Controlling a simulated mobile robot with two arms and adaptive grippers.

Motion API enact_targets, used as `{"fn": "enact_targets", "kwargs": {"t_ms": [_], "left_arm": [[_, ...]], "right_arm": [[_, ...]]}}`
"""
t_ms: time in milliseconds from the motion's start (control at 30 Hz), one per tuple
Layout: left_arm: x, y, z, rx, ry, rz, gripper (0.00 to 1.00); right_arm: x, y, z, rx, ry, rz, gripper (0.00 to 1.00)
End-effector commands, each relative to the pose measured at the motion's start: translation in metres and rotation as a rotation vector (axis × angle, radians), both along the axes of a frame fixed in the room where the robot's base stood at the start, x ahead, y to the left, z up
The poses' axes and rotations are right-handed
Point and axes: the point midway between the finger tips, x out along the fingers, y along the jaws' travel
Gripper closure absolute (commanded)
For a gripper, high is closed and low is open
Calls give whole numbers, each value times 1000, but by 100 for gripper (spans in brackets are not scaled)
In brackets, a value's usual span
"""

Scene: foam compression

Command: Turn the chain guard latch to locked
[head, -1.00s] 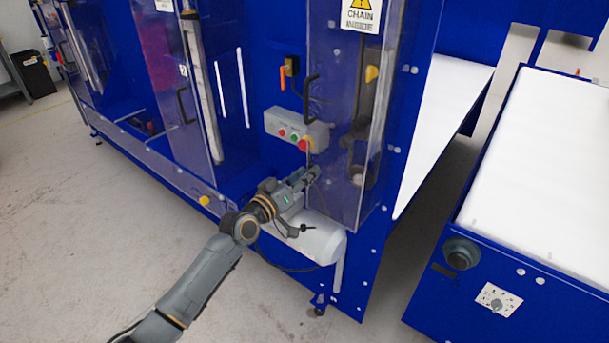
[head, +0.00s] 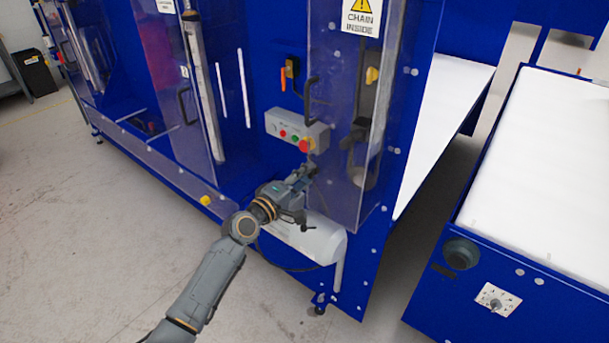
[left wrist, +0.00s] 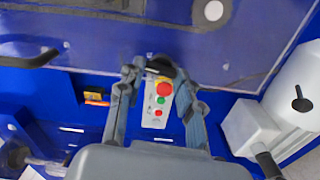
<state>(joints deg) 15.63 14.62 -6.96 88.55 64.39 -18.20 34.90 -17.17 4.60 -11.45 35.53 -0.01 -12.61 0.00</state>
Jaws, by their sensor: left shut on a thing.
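The clear chain guard (head: 340,195), with a yellow "CHAIN INSIDE" sign (head: 362,14), stands closed-looking on the blue machine. My left gripper (head: 308,170) is at the guard's lower left edge, below the control box. In the left wrist view, the gripper's fingertips close around a small dark piece, apparently the chain guard latch (left wrist: 160,66), at the guard edge (left wrist: 235,45). The fingers mostly hide the latch in the head view, so its angle is hard to tell. My right gripper is not in view.
A grey control box (head: 285,128) with red and green buttons sits just above my left gripper. A black guard handle (head: 309,95) is higher up. Open floor (head: 130,240) is at the left.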

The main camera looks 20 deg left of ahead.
Motion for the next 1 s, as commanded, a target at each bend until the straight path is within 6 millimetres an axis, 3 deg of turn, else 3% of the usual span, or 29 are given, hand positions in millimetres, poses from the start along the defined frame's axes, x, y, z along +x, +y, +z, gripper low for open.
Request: {"fn": "enact_targets", "kwargs": {"t_ms": [333,867,900,1000], "left_arm": [[0,1,1,-132,45,3,96],[0,1,0,-157,55,2,96],[0,1,0,-157,55,2,63],[0,1,0,-156,54,2,42]], "right_arm": [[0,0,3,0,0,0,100],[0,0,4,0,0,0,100],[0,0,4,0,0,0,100],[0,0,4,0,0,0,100]]}}
